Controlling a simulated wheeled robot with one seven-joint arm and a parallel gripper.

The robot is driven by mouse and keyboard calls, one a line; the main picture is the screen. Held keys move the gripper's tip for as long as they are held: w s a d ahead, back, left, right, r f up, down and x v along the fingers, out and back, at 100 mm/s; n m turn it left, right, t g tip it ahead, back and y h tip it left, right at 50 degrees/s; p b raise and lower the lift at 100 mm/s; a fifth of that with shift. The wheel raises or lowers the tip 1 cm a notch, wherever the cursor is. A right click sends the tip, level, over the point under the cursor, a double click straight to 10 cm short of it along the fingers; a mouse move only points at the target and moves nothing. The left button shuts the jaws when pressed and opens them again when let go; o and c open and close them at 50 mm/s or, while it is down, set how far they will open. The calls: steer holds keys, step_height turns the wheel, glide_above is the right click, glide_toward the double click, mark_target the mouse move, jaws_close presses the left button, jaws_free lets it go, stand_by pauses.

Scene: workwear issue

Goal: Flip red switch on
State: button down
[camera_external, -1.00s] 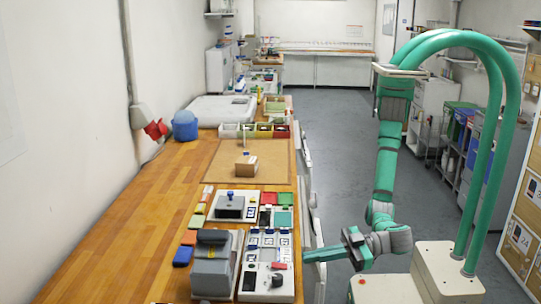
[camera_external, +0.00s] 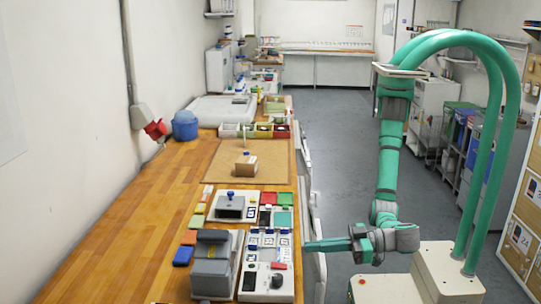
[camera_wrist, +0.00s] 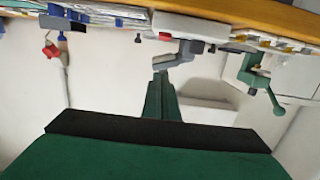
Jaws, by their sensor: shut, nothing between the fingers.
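A small red switch (camera_external: 277,266) sits on a white panel box (camera_external: 260,293) at the near right edge of the wooden bench. A small red part (camera_wrist: 165,36) on a white box shows near the top of the wrist view and appears to be this switch. My gripper (camera_external: 306,246) is shut and empty, just off the bench's right edge, to the right of and slightly above the switch in the outside view. In the wrist view its closed fingers (camera_wrist: 160,80) point up toward the bench edge. No contact with the switch shows.
A grey machine (camera_external: 213,272) stands left of the white box. Labelled panels and small coloured blocks lie behind it. A brown mat (camera_external: 222,168) with a cardboard box (camera_external: 246,163) is farther back. The bench's left part (camera_external: 120,240) is clear.

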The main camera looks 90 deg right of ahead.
glide_above(286, 266)
steer(key=shift+s+f, duration=0.15)
steer(key=shift+f, duration=0.25)
step_height(286, 266, down, 3)
steer(key=shift+r, duration=0.2)
steer(key=shift+f, duration=0.7)
